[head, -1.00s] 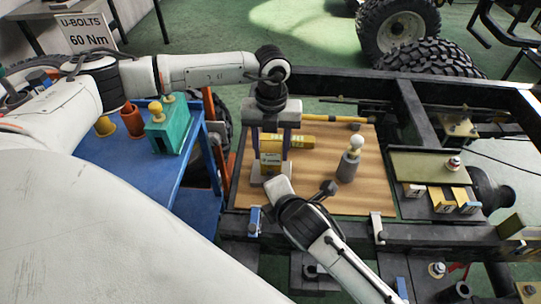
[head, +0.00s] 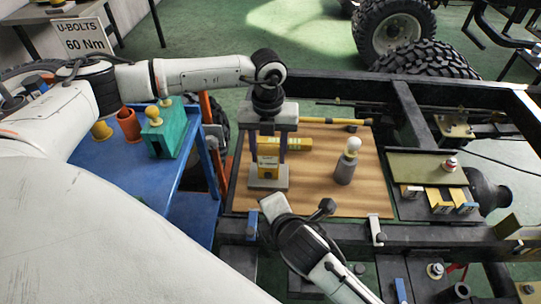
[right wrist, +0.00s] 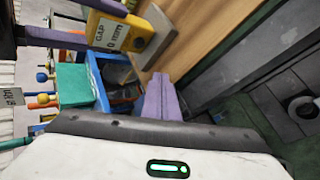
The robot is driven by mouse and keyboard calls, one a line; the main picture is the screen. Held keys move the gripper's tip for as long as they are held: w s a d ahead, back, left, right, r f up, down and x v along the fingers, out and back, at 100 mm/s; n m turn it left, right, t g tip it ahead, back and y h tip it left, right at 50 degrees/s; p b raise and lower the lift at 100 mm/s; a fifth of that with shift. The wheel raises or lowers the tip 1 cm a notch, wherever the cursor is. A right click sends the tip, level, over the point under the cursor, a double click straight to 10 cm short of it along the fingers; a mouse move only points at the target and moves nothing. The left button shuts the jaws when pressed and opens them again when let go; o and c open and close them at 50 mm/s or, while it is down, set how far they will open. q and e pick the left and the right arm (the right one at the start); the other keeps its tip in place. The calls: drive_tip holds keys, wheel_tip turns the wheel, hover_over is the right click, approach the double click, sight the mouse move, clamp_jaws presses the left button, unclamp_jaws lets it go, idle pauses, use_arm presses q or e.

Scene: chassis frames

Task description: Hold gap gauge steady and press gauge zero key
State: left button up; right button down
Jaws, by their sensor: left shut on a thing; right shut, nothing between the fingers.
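The yellow gap gauge (head: 267,169) stands upright on its grey foot at the left of the wooden board. My left gripper (head: 270,150) comes down from above, with its fingers shut on the gauge. In the right wrist view the gauge (right wrist: 123,32) shows a white label reading "GAP" with a mm value and a small dark round spot beside it. I cannot tell for sure if that spot is the zero key. My right gripper (right wrist: 160,98) is shut and empty, apart from the gauge. In the head view its fingers are hidden.
A grey post with a pale ball (head: 345,167) stands on the board (head: 315,200) to the right. A yellow block (head: 297,144) lies behind the gauge. The blue table (head: 105,180) with a teal box (head: 172,136) is at left. Dark chassis rails (head: 400,232) border the board.

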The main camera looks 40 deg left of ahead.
use_arm(q)
drive_tip(key=o, duration=1.2)
drive_tip(key=shift+o, duration=0.2)
drive_tip(key=shift+r, duration=0.1)
wheel_tip(320, 180, up, 12)
